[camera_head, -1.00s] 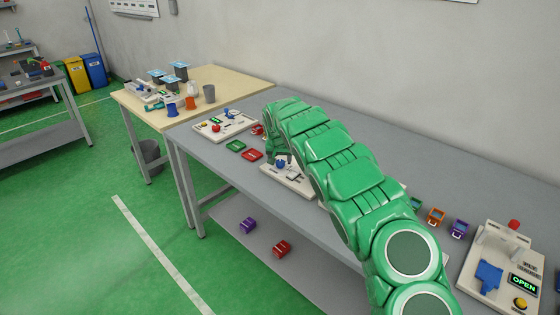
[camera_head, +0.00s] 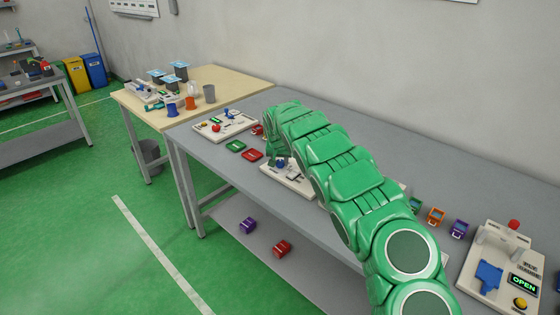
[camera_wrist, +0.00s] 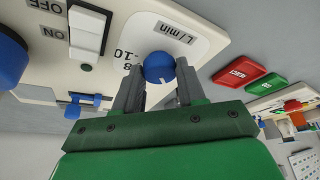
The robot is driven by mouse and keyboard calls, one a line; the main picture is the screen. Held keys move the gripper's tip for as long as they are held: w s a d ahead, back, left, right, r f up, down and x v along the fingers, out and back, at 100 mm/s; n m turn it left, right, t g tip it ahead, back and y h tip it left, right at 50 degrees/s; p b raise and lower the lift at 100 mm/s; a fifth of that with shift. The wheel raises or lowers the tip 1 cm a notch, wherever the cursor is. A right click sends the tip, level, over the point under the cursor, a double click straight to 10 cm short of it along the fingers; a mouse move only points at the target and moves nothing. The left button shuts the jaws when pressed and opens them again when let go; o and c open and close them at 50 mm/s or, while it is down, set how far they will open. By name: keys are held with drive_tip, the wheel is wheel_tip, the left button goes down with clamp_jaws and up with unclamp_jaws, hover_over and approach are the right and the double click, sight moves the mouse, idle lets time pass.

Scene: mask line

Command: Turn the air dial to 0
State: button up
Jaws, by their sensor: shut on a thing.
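The air dial (camera_wrist: 158,66) is a round blue knob on a white panel (camera_wrist: 140,32) marked "L/min", with "8" and "10" printed to the left of the knob in the wrist view. My gripper (camera_wrist: 158,76) is shut on the dial, one grey finger on each side. A small white mark shows on the dial's near side; the rest of the scale is hidden, so I cannot tell the exact setting. In the head view, the panel (camera_head: 296,182) lies on the grey bench, and my green arm hides part of it.
A white ON/OFF switch (camera_wrist: 87,30) and a larger blue knob (camera_wrist: 10,55) sit beside the dial. Green (camera_head: 235,146) and red (camera_head: 252,155) plates lie left of the panel. A station with an "OPEN" display (camera_head: 523,284) stands at the right. The bench's back strip is clear.

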drive_tip(key=shift+w+d+r+n+y, duration=0.1)
drive_tip(key=shift+n+y, duration=0.3)
drive_tip(key=shift+n, duration=0.55)
drive_tip(key=shift+d+n+y, duration=0.1)
drive_tip(key=shift+n+y, duration=0.3)
drive_tip(key=shift+n, duration=0.55)
drive_tip(key=shift+n+y, duration=0.4)
drive_tip(key=shift+n, duration=0.6)
drive_tip(key=o, duration=1.1)
drive_tip(key=shift+c, duration=0.2)
drive_tip(key=v, duration=0.7)
drive_tip(key=shift+r, duration=0.3)
